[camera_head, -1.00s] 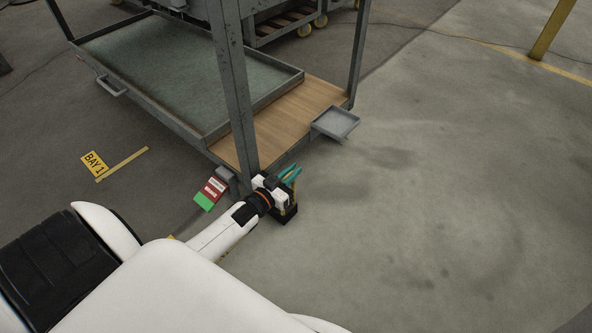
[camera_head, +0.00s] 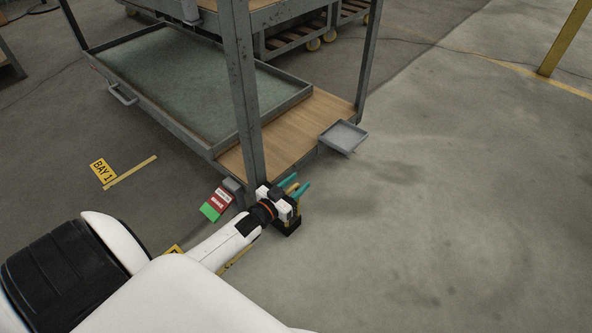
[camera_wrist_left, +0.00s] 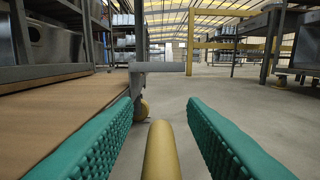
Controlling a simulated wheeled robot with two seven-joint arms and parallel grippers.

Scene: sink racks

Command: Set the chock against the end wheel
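My left gripper (camera_head: 296,187) is low beside the near corner post of the rack cart, its teal fingers apart. In the left wrist view the open fingers (camera_wrist_left: 160,125) stand on either side of a yellow rounded bar (camera_wrist_left: 161,152), with a visible gap on each side. A black block (camera_head: 287,227) with yellow bits above it sits just below the gripper; it may be the chock, with the bar as its handle, but I cannot tell for sure. My right gripper is out of view.
The cart has a wooden lower deck (camera_head: 290,130), a green-lined tray (camera_head: 190,85) and a small grey side tray (camera_head: 343,136). A red and green tag (camera_head: 217,204) hangs near the post. Concrete floor to the right is clear up to a yellow post (camera_head: 565,38).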

